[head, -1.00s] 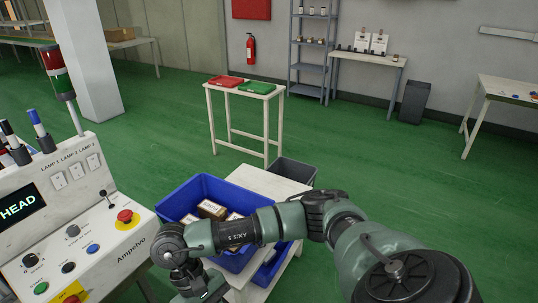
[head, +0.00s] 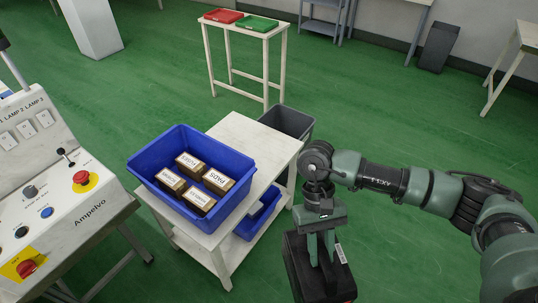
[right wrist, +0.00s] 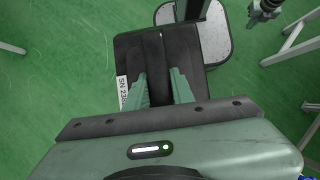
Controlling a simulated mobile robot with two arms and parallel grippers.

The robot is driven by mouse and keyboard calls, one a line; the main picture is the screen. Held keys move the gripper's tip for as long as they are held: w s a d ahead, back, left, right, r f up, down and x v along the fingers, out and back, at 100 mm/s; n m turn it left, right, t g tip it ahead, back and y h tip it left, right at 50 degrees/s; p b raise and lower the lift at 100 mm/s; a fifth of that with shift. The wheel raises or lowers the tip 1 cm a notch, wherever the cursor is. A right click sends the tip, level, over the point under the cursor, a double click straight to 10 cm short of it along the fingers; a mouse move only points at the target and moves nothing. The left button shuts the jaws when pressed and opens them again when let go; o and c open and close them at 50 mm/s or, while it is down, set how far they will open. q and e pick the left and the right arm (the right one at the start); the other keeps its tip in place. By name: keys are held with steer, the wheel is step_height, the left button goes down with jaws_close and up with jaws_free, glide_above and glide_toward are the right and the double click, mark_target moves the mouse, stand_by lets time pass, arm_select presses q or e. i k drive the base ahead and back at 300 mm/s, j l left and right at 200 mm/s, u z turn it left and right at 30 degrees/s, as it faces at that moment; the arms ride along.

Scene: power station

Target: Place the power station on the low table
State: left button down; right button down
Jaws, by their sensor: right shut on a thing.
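The power station, a black box (head: 301,272) with a white serial label, hangs upright from my right gripper (head: 322,255) at the lower middle of the head view. The right gripper is shut on its top handle. In the right wrist view the box (right wrist: 135,55) lies just beyond the two green fingers (right wrist: 163,90), label at left. A low white table (head: 243,127) with a lower shelf stands left of the gripper, its back right part bare. The box is to the right of this table, apart from it. My left gripper is out of view.
A blue bin (head: 247,187) with several labelled boxes covers the table's front; another blue bin (head: 262,215) is on its shelf. A grey waste bin (head: 288,121) stands behind. A control console (head: 60,190) is at left. Green floor is open behind.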

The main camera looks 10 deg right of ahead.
mark_target(247, 143)
steer(key=i+l+z, duration=0.25)
steer(key=l+z, duration=0.2)
steer(key=i+l+z, duration=0.2)
steer(key=z, duration=0.25)
steer(key=i+l+z, duration=0.15)
steer(key=i+z, duration=0.3)
steer(key=i+l+u, duration=0.2)
steer(key=i, duration=0.3)
steer(key=i+l+u, duration=0.2)
steer(key=i, duration=0.3)
steer(key=i+u, duration=0.2)
steer(key=u, duration=0.25)
steer(key=i+l+u, duration=0.1)
steer(key=u, duration=0.35)
steer(key=i+l+u, duration=0.2)
steer(key=u, duration=0.3)
steer(key=i+l+u, duration=0.1)
steer(key=u, duration=0.35)
steer(key=i+l+u, duration=0.15)
steer(key=u, duration=0.35)
steer(key=l+u, duration=0.15)
steer(key=u, duration=0.3)
steer(key=i+l+u, duration=0.15)
steer(key=l+u, duration=0.2)
steer(key=i+l+u, duration=0.1)
steer(key=l+u, duration=0.25)
steer(key=j, duration=0.1)
